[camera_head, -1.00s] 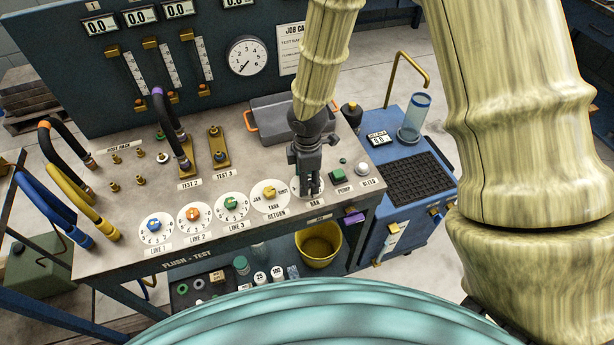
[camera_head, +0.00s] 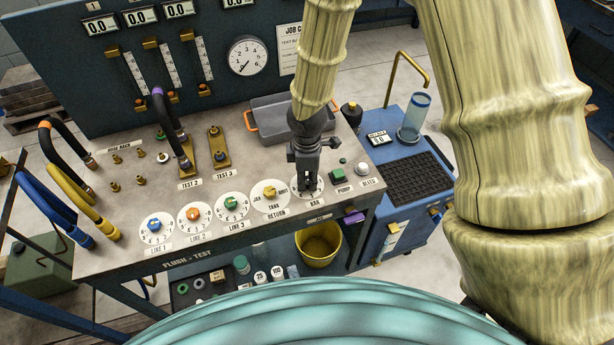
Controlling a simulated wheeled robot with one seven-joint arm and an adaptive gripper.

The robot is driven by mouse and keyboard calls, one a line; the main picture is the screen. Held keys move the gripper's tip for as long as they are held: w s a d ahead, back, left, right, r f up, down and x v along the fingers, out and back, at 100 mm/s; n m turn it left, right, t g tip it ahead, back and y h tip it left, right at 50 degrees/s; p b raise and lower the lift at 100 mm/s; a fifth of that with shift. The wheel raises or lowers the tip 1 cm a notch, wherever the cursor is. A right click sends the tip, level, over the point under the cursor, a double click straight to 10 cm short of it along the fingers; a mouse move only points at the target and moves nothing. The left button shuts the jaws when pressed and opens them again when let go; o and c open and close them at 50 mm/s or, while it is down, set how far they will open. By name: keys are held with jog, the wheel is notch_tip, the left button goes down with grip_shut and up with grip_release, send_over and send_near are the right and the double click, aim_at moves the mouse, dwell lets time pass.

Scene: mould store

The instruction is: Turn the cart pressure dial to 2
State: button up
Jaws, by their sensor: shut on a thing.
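The pressure dial (camera_head: 320,187), a white disc marked BAR, is at the right end of the front row of dials on the cart top. My gripper (camera_head: 307,187) reaches down over it from above and is shut on its knob. The fingers hide the knob, its pointer and most of the scale, so I cannot read its setting. The round gauge (camera_head: 247,56) on the back panel has its needle at the lower left, near 0.
The TANK/RETURN dial (camera_head: 270,196) is just left of my gripper, and the green PUMP button (camera_head: 338,175) just right. A grey tray (camera_head: 275,110) with orange handles lies behind. Black hoses (camera_head: 172,130) arch up from the cart at left.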

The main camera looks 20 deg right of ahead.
jog(key=m, duration=0.7)
jog(key=shift+p, duration=0.4)
dwell(0.3)
jog(key=o, duration=1.1)
jog(key=shift+c, duration=0.2)
notch_tip(320, 180, up, 12)
jog(key=shift+a, duration=0.15)
jog(key=shift+s, duration=0.1)
